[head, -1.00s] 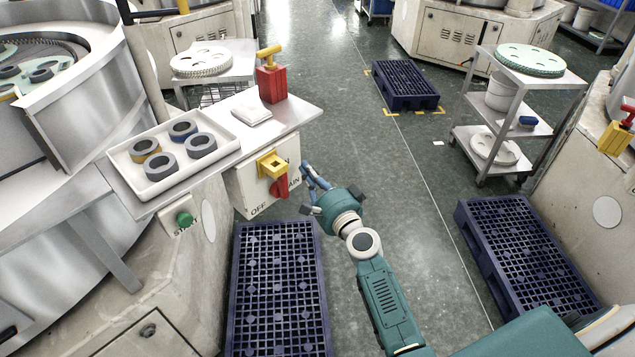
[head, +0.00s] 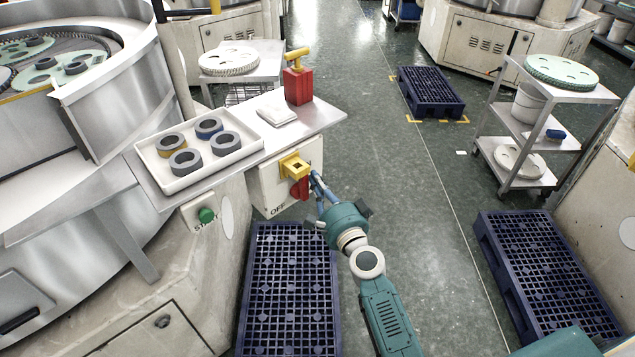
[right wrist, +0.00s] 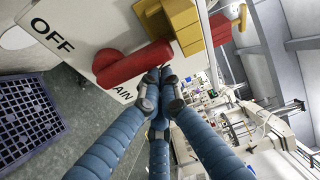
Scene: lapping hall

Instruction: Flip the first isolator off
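The isolator is a pale box (head: 272,190) on the side of the bench, lettered OFF (right wrist: 52,35), with a second word partly hidden. Its red handle (head: 299,188) sits below a yellow bracket (head: 294,166). In the right wrist view the red handle (right wrist: 128,66) lies between the OFF lettering and the yellow bracket (right wrist: 178,22). My right gripper (head: 316,180) is at the handle's right side. Its blue fingers (right wrist: 158,76) are drawn together, their tips at the handle's lower edge; contact is unclear. My left gripper is out of view.
Above the isolator, the bench holds a white tray (head: 150,179) of dark rings, a white pad (head: 277,115) and a red block with a yellow handle (head: 298,84). A green start button (head: 206,215) is to the left. A blue pallet (head: 290,290) lies below.

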